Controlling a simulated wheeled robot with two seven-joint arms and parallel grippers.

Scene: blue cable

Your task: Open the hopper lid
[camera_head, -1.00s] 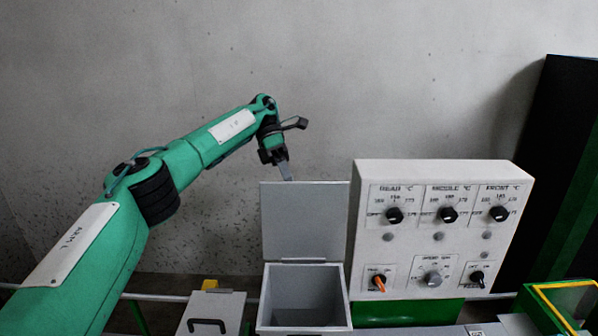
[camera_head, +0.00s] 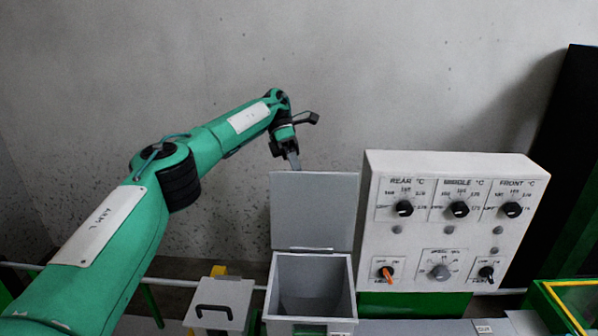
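The grey hopper (camera_head: 309,327) stands at the lower middle, and its square mouth is open and looks empty inside. Its lid (camera_head: 313,211) stands upright at the back edge of the mouth, against the wall side. My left gripper (camera_head: 294,164) is at the top left edge of the lid, pointing down. Its fingertips are at or just behind the lid's upper edge; I cannot tell whether they touch it. The fingers are too small to show whether they are open or shut. My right gripper is out of view.
A white control panel (camera_head: 452,225) with several knobs stands right of the hopper. A grey box with a black handle (camera_head: 222,305) is left of it. A yellow-edged green frame (camera_head: 548,300) is at the lower right. A concrete wall (camera_head: 330,60) is behind.

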